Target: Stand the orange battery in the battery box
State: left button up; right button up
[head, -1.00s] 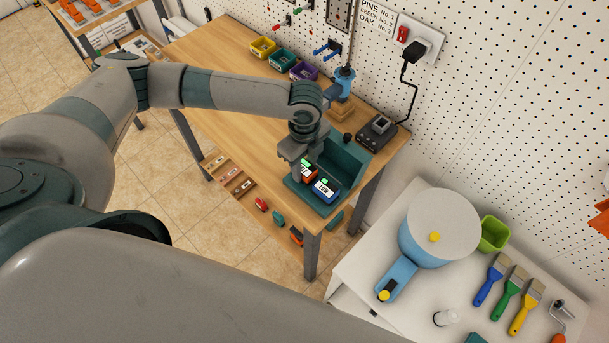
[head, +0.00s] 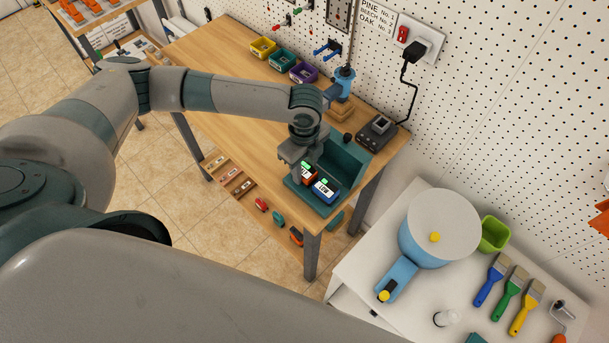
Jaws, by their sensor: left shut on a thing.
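The orange battery (head: 308,174) is at the near side of the dark green battery box (head: 346,158), at the workbench's right end. My left gripper (head: 298,166) points down and is shut on the orange battery; its fingers are partly hidden behind the arm and battery. A blue battery (head: 325,190) with a white label stands in the box just right of the orange one. Whether the orange battery touches the box floor I cannot tell. My right gripper is not in view.
A charger (head: 376,132) sits behind the box, by the pegboard. Yellow, teal and purple bins (head: 303,71) line the bench's back. The bench's left part (head: 220,60) is clear.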

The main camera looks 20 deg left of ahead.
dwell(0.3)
pick_arm(q)
jog(key=o, duration=1.1)
jog(key=shift+f, duration=0.1)
jog(key=shift+r+b, duration=0.35)
jog(key=shift+r, duration=0.4)
notch_tip(320, 180, up, 16)
jog(key=b, duration=0.4)
jog(key=shift+f, duration=0.1)
